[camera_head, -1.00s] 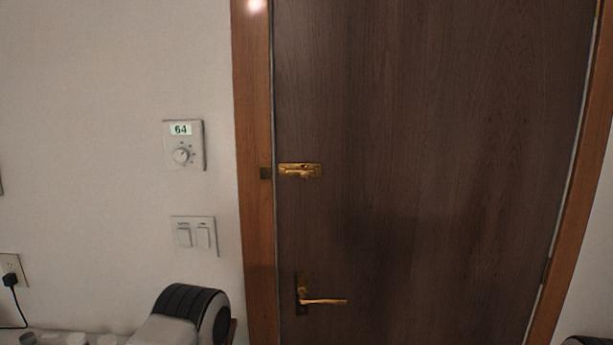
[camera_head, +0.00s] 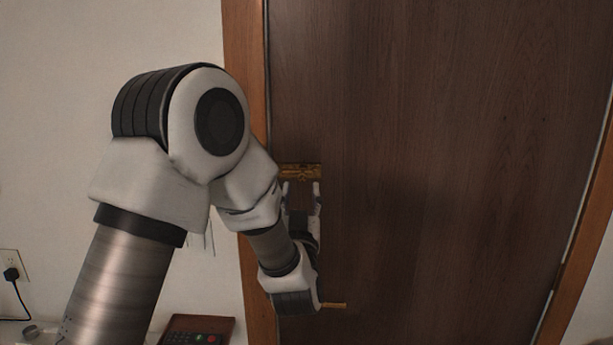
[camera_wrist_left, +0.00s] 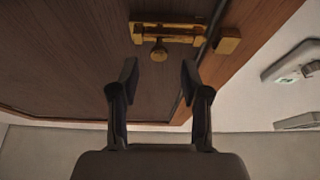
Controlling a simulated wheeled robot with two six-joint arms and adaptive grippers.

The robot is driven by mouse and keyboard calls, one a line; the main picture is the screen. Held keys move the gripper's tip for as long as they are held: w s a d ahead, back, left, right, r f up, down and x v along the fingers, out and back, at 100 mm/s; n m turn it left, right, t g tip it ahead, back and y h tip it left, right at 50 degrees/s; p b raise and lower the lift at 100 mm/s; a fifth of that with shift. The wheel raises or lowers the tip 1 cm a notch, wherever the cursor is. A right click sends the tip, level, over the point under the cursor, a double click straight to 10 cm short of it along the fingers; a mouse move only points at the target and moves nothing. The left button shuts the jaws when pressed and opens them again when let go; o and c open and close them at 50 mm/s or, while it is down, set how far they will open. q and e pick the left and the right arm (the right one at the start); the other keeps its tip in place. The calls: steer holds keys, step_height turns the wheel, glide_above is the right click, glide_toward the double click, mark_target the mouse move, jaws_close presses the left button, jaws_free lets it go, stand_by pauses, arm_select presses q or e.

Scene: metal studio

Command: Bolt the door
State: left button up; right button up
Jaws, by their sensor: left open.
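The dark brown door (camera_head: 430,120) stands shut in its wooden frame. A brass bolt (camera_head: 300,171) is fixed near its left edge and also shows in the left wrist view (camera_wrist_left: 168,33). Its knob (camera_wrist_left: 158,53) points toward my gripper. A brass keeper (camera_wrist_left: 228,41) sits on the frame beside the bolt, across a dark gap; I cannot tell whether the rod crosses it. My left gripper (camera_head: 301,188) is open just below the bolt. In the left wrist view its fingertips (camera_wrist_left: 159,74) stand on either side of the knob's line, apart from it.
The brass door handle (camera_head: 335,306) is mostly hidden behind my left arm. A dark panel with buttons (camera_head: 198,332) lies at the bottom left. A wall outlet (camera_head: 12,268) with a plugged cord is at the far left. The door's right side is clear.

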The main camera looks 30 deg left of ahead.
mark_target(302, 178)
arm_select(q)
steer(key=p+x, duration=0.1)
steer(key=x, duration=0.3)
steer(key=shift+w, duration=0.15)
arm_select(e)
step_height(302, 178, up, 2)
steer(key=shift+r, duration=0.1)
arm_select(q)
steer(key=shift+c, duration=0.4)
